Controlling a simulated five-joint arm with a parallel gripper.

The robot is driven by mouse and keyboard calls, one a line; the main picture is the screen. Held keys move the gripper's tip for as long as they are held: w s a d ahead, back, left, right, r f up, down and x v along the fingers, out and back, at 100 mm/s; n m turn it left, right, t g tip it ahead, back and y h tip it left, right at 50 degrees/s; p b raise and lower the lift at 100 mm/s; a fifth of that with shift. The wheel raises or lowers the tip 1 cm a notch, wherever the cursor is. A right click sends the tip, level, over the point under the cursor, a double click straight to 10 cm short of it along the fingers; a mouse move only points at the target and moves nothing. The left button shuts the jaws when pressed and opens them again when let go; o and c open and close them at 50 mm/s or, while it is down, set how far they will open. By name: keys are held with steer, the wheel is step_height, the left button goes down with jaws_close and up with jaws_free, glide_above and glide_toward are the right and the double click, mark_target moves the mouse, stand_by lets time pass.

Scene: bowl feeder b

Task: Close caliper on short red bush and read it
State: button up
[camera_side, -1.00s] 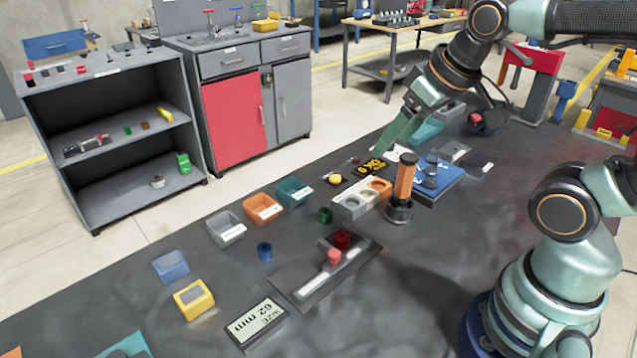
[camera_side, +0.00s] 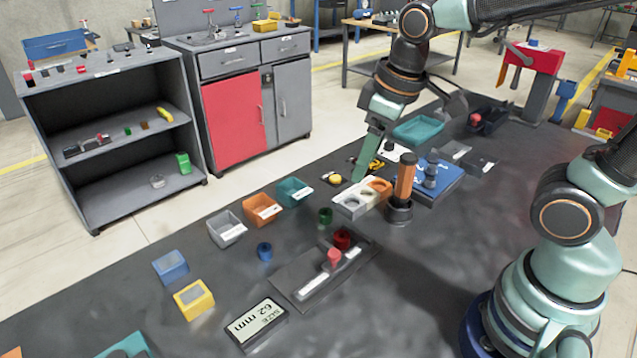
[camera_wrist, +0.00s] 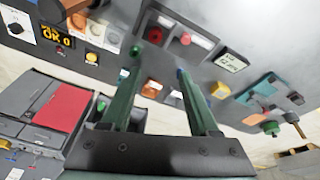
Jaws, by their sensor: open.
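The caliper (camera_side: 300,284) is a dark flat plate with a pale strip and a red knob (camera_side: 333,257), lying mid-bench. A short red bush (camera_side: 342,238) sits at its far end, behind the knob; whether the jaws touch it is too small to tell. The readout (camera_side: 256,322) in front shows SIZE 62 mm. My gripper (camera_wrist: 155,74) is open and empty, with two green fingers spread apart in the wrist view. In the side view its near finger points down by the yellow button, up and right of the bush. The red knob also shows in the wrist view (camera_wrist: 185,39).
A green ring (camera_side: 325,216) and a blue ring (camera_side: 264,251) stand near the caliper. A holder with round wells (camera_side: 350,203) and an orange-handled post (camera_side: 405,178) stand right of it. Grey (camera_side: 226,231), orange (camera_side: 262,211) and teal (camera_side: 294,193) bins line the far edge.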

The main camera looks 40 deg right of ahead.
mark_target(334, 253)
steer(key=a+f+n+g, duration=0.1)
steer(key=a+f, duration=0.1)
steer(key=f, duration=0.3)
steer(key=a+f+n+g, duration=0.1)
steer(key=f+n, duration=0.1)
steer(key=f, duration=0.4)
steer(key=w+a+f+n+g, duration=0.1)
steer(key=a+f, duration=0.1)
steer(key=f, duration=0.4)
steer(key=shift+w+a+f+n, duration=0.1)
steer(key=shift+a+f+n, duration=0.05)
steer(key=shift+a+n, duration=0.2)
jaws_close()
steer(key=c, duration=1)
jaws_free()
steer(key=shift+d, duration=1.6)
steer(key=o, duration=0.3)
steer(key=shift+w+d, duration=0.1)
steer(key=shift+d, duration=0.4)
